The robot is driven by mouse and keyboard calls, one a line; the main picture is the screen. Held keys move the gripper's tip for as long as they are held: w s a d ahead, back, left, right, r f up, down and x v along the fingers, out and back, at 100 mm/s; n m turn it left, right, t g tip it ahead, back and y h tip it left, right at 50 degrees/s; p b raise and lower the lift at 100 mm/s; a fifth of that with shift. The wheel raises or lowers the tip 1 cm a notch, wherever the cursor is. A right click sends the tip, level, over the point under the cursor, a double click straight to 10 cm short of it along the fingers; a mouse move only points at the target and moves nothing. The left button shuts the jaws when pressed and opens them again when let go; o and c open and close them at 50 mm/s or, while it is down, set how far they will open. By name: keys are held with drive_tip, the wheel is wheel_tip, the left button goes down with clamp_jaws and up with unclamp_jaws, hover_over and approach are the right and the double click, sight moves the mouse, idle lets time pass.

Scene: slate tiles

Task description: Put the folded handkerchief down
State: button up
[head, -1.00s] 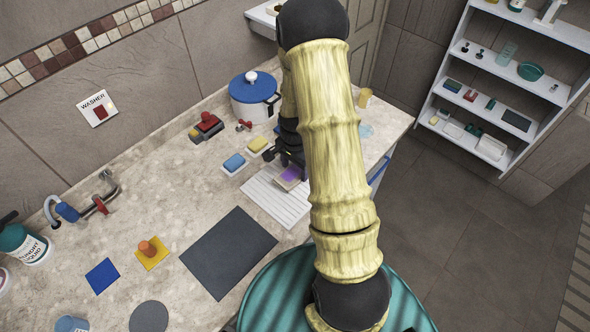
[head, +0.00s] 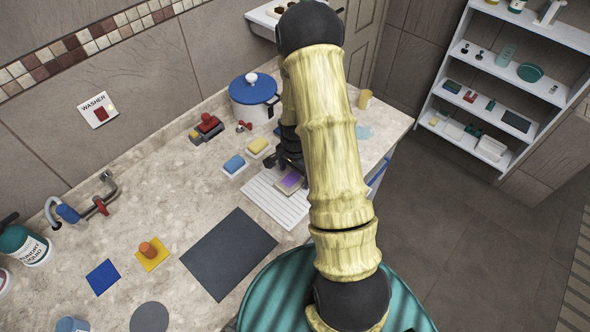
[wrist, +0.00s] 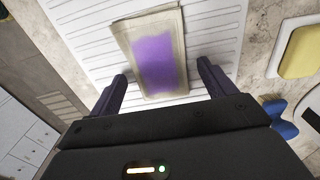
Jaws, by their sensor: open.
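The folded handkerchief (head: 289,183), beige with a purple patch, lies on the white ribbed board (head: 273,204) on the counter. It also shows in the wrist view (wrist: 158,55), lying flat across the ribs. In the wrist view my gripper (wrist: 162,75) is open, with one finger on each side of the handkerchief and a gap on both sides. My arm hides part of the board's right side in the head view.
Sponges in blue (head: 234,163) and yellow (head: 257,146) lie on small dishes beside the board. A blue-lidded pot (head: 254,98) stands behind. A dark grey mat (head: 229,253) lies in front left. The counter left of the sponges is mostly clear.

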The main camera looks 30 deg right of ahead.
sight(295, 176)
wheel_tip(295, 176, up, 12)
drive_tip(key=b, duration=0.2)
drive_tip(key=shift+r+b, duration=0.15)
drive_tip(key=shift+b, duration=0.15)
idle(0.6)
drive_tip(key=s+a+r+n+t, duration=0.2)
drive_tip(key=s+a+r+n, duration=0.4)
drive_tip(key=s+a+n, duration=0.4)
drive_tip(key=s+n, duration=0.1)
drive_tip(key=n, duration=0.2)
drive_tip(key=shift+s+r+n+t, duration=0.25)
drive_tip(key=shift+s+n+t, duration=0.05)
idle(0.4)
